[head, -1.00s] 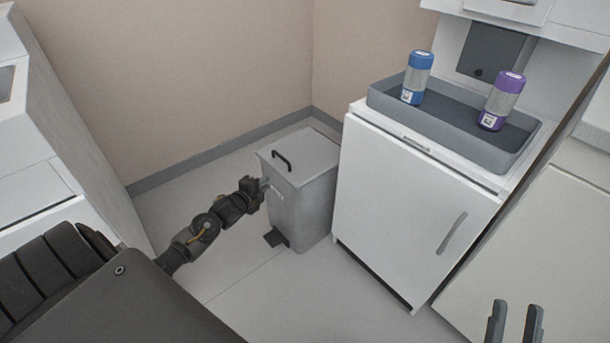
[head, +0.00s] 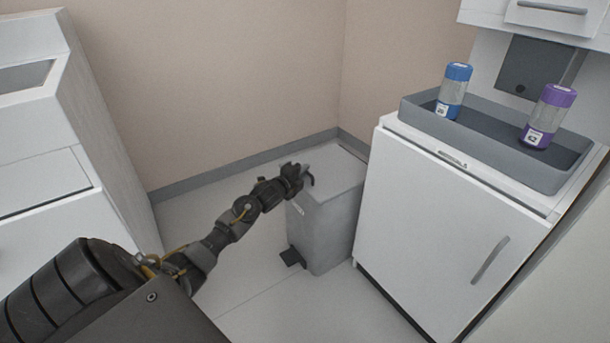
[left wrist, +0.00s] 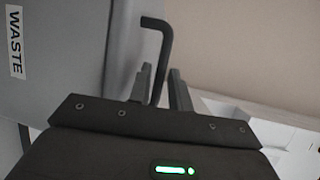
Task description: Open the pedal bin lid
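The grey pedal bin (head: 328,238) stands on the floor beside the white cabinet. Its flat lid (head: 338,168) looks shut, and its black pedal (head: 292,257) is low at the front. My left gripper (head: 304,174) is at the lid's black handle (head: 309,181), partly covering it. In the left wrist view the bent handle (left wrist: 167,40) runs down between the two fingers of the left gripper (left wrist: 161,80). The fingers stand apart with the handle between them; a firm grip is not visible. The WASTE label (left wrist: 15,42) is on the bin's front. My right gripper is out of view.
The white cabinet (head: 440,230) stands close to the bin's right side, bearing a grey tray (head: 420,112) with a blue-capped bottle (head: 453,92) and a purple-capped bottle (head: 547,117). Walls are behind the bin. Floor (head: 235,290) is clear in front.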

